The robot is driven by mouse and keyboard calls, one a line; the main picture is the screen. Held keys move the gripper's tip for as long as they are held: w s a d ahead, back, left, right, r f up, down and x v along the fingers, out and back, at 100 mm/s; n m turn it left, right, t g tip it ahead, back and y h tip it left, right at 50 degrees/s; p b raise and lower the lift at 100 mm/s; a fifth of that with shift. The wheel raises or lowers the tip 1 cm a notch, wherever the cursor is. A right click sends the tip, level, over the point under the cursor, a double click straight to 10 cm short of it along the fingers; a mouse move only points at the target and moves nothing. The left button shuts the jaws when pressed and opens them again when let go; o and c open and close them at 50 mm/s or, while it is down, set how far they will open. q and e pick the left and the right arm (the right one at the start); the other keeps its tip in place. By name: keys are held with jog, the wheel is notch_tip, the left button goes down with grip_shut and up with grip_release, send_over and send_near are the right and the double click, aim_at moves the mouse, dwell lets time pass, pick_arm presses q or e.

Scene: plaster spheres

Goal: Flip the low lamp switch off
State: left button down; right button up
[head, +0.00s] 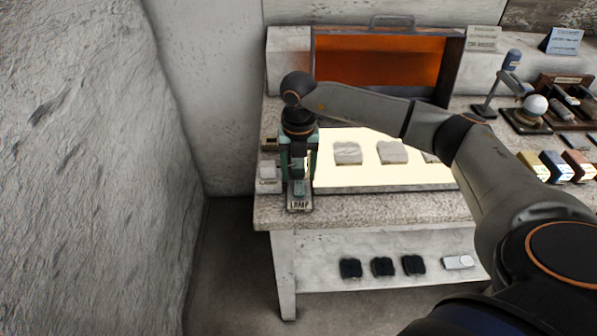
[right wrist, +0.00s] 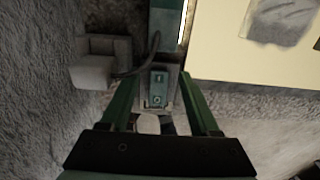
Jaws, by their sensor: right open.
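The lamp switch (right wrist: 158,88) is a small plate marked I and O at the left end of the table. Which side of it is pressed I cannot tell. A plate lettered LAMP (head: 299,205) lies at the front edge beside it. The lit panel (head: 385,175) to the right glows pale yellow. My right gripper (head: 298,168) points down over the switch, open, with a green finger on each side of it in the right wrist view (right wrist: 160,90). Whether the fingers touch it I cannot tell. In the head view the gripper hides most of the switch. My left gripper is out of view.
A pale block (right wrist: 92,70) with a dark cable sits left of the switch. Flat stones (head: 347,153) lie on the panel. An orange-backed case (head: 375,62) stands behind. Dark blocks (head: 382,267) lie on the lower shelf. The floor left of the table is clear.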

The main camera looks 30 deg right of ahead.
jog(key=shift+f, duration=0.45)
jog(key=shift+c, duration=0.2)
grip_shut()
